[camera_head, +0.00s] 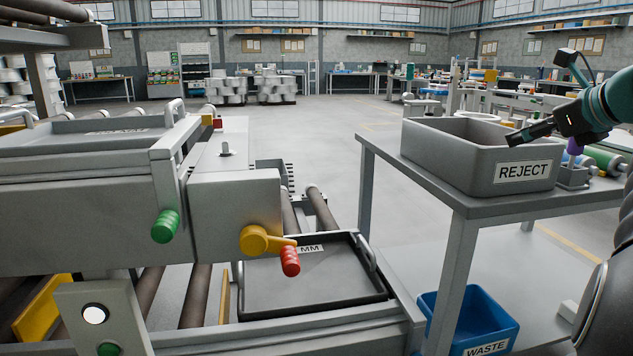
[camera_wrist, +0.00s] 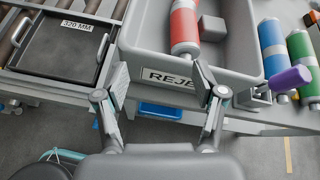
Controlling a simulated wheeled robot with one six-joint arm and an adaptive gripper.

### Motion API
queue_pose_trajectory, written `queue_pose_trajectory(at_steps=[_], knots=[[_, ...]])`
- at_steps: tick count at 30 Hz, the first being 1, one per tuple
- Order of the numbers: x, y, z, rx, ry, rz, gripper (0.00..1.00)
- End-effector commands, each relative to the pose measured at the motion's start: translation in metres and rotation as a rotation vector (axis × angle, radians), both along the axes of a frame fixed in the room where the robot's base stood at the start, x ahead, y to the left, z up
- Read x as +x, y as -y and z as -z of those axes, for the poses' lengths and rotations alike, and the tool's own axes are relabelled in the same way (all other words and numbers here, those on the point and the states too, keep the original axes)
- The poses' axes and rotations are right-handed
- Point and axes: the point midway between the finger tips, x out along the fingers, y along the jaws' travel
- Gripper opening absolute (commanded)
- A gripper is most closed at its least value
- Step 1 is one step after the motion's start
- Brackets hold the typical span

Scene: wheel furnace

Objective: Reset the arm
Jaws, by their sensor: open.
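My gripper (camera_head: 528,132) is at the right of the head view, with its fingers pointing left over the grey REJECT bin (camera_head: 523,176). In the wrist view my gripper (camera_wrist: 162,82) has its two fingers spread wide, with nothing between them. The bin's labelled front wall (camera_wrist: 145,60) shows beyond and between the fingers. The wrist view shows a red and white cylinder (camera_wrist: 184,25) and a small grey block (camera_wrist: 212,28) inside the bin. The head view does not show the bin's contents.
The bin stands on a grey table (camera_head: 465,207). Coloured cylinders, one blue (camera_wrist: 272,42) and one green (camera_wrist: 301,52), lie right of it. A blue WASTE bin (camera_head: 470,318) is below. A machine with a yellow lever (camera_head: 258,240) and a dark tray (camera_head: 310,285) stands left.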

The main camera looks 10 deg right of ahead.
Motion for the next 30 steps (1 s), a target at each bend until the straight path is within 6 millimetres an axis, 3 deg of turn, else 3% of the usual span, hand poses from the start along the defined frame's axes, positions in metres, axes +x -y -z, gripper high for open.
queue_pose_trajectory(at_steps=[8,11,15,21,25,30], knots=[[-0.006,-0.085,0.035,-0.314,-0.085,-0.243,0.70],[-0.018,-0.129,0.058,-0.495,-0.123,-0.399,0.70],[-0.050,-0.193,0.099,-0.813,-0.164,-0.692,0.70],[-0.113,-0.262,0.163,-1.272,-0.159,-1.163,0.70],[-0.157,-0.289,0.205,-1.561,-0.114,-1.481,0.70],[-0.199,-0.304,0.248,-1.846,-0.034,-1.808,0.70]])
